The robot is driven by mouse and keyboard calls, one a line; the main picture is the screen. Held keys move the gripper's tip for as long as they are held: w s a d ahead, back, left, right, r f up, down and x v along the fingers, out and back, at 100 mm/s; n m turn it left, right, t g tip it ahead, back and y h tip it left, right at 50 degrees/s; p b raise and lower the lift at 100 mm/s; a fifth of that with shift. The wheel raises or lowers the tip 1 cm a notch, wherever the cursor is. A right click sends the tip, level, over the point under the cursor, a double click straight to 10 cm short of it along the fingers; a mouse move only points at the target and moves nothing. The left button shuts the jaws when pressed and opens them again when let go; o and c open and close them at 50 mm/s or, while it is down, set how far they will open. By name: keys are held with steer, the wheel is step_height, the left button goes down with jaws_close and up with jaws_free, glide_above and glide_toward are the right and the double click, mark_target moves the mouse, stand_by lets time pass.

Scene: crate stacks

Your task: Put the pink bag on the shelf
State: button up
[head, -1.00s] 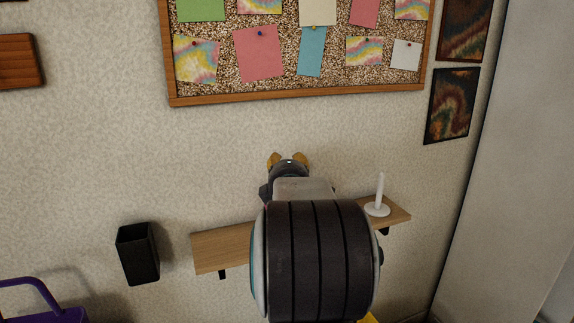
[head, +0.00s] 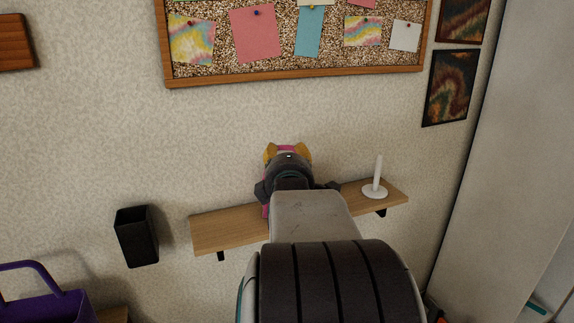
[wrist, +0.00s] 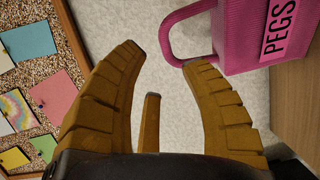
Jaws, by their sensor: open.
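The pink bag, marked PEGS (wrist: 240,35), is at the top right of the wrist view, with its handle loop close to the tip of one finger. It appears to stand on the wooden shelf (wrist: 296,105); its base is partly out of frame. My gripper (wrist: 162,55) is open, and I cannot tell whether a finger touches the handle. In the head view, my gripper (head: 287,152) is in front of the shelf (head: 230,230), and only slivers of pink show around it. My arm hides most of the bag there.
A white candle in a holder (head: 376,185) stands on the right end of the shelf. A black cup-like holder (head: 136,238) is on the wall to the left. A purple basket (head: 48,305) is at lower left. A cork board (head: 290,65) hangs above. A pale panel is at right.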

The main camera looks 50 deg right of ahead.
steer(key=a+f+m+g+y, duration=0.15)
steer(key=a+f+y, duration=0.25)
steer(key=a+f, duration=0.45)
steer(key=a+f+m+g+y, duration=0.15)
steer(key=a+f+y, duration=0.35)
steer(key=a, duration=0.6)
steer(key=s+a+f+m+g+y, duration=0.3)
steer(key=s+a+f+m+g, duration=0.2)
steer(key=s+a, duration=0.8)
steer(key=shift+a+f+g+y, duration=0.4)
steer(key=shift+a+f+g, duration=0.25)
steer(key=shift+f, duration=1)
steer(key=shift+d, duration=0.1)
